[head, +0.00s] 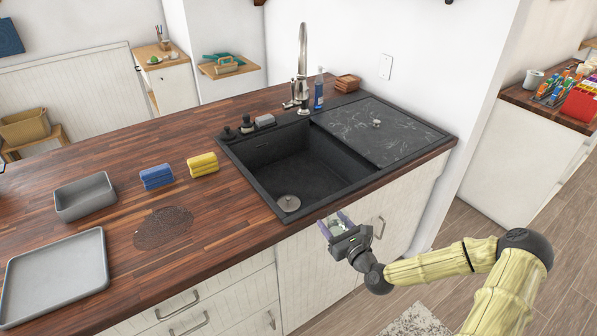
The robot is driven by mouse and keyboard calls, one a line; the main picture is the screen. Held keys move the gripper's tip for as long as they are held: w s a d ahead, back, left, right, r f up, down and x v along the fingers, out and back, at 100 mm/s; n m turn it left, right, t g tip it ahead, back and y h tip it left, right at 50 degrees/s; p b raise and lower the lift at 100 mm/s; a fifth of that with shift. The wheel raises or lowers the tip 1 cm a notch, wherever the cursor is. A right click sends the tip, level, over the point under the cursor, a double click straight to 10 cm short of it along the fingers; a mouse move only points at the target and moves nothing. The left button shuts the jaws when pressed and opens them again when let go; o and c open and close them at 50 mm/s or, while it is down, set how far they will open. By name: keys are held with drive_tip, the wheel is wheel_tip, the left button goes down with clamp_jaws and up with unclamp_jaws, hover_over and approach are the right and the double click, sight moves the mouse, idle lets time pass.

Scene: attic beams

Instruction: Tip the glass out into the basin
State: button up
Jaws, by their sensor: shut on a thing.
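The basin (272,152) is a dark rectangular sink set into the wooden counter, with a round metal drain at its near left. My gripper (337,226) is just off the counter's front edge, to the right of and below the basin's near corner in the picture. It is shut on a small clear, greenish thing that looks like the glass (345,227). The gripper's fingers and body cover much of it, so its tilt and contents cannot be told. The glass is not over the basin.
A chrome tap (302,70) and a blue soap bottle (318,90) stand behind the basin. A dark drainboard (395,140) lies to its right. Yellow (203,165) and blue (157,176) sponges, a grey bin (85,197) and a grey tray (57,275) sit to its left.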

sight(331, 210)
drive_tip(key=r+n+g+y, duration=0.1)
drive_tip(key=w+a+r+n+g+y, duration=0.1)
drive_tip(key=r+y, duration=0.1)
drive_tip(key=r+n+g+y+p, duration=0.1)
drive_tip(key=shift+w+a+r, duration=0.25)
drive_tip(key=shift+a+r, duration=0.15)
drive_tip(key=shift+w+r+n+g+y, duration=0.35)
drive_tip(key=shift+r+n+g+y, duration=0.25)
drive_tip(key=shift+n+y, duration=0.1)
drive_tip(key=shift+w+d+r+g, duration=0.15)
drive_tip(key=shift+w+d+g, duration=0.15)
